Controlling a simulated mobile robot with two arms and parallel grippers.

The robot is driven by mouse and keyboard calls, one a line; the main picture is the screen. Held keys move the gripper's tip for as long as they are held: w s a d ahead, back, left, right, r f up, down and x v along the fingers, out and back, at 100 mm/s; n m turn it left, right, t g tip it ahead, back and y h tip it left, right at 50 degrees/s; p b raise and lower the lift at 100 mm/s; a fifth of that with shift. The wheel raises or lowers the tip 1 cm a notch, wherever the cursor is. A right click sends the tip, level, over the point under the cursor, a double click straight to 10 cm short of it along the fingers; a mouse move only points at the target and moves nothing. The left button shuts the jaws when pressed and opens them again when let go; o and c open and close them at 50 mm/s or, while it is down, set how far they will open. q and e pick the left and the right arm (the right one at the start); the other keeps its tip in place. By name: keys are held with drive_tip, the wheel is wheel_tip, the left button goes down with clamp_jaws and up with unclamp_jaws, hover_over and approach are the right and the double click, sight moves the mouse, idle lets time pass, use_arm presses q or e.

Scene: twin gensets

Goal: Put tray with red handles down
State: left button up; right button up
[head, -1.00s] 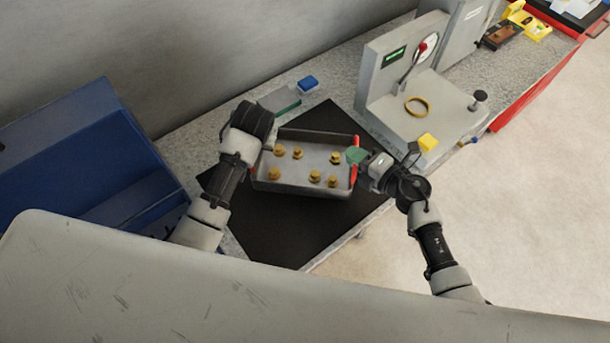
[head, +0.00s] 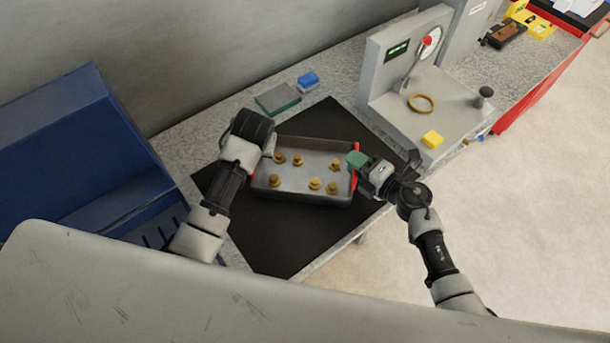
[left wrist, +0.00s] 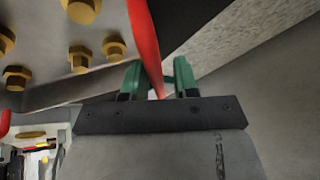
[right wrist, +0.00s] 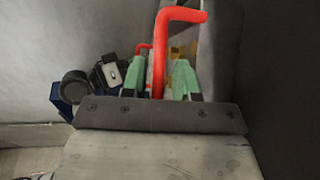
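The grey metal tray (head: 302,199) with red handles is over the black mat (head: 262,238) in the head view. It looks level and holds several brass bolts. My left gripper (head: 262,150) is at its left end; the left wrist view shows that red handle (left wrist: 148,45) between the green fingers (left wrist: 157,78). My right gripper (head: 358,162) is at its right end, and the right wrist view shows the other red handle (right wrist: 180,14) between its fingers (right wrist: 158,80). Both look shut on the handles. I cannot tell whether the tray's underside touches the mat.
A grey gauge stand (head: 393,95) with a brass ring (head: 421,103) and a yellow block (head: 432,139) stands to the right. A grey-green box (head: 278,99) and a blue block (head: 308,80) lie behind the mat. A blue cabinet (head: 75,140) is at the left.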

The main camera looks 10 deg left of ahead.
use_arm(q)
drive_tip(key=shift+o, duration=0.6)
drive_tip(key=shift+d, duration=0.1)
use_arm(e)
drive_tip(key=shift+o, duration=0.6)
drive_tip(key=shift+a, duration=0.1)
use_arm(q)
drive_tip(key=shift+r, duration=0.1)
use_arm(e)
drive_tip(key=shift+s, duration=0.1)
use_arm(q)
drive_tip(key=v, duration=1.2)
use_arm(e)
drive_tip(key=v, duration=1.2)
use_arm(q)
drive_tip(key=shift+d, duration=0.1)
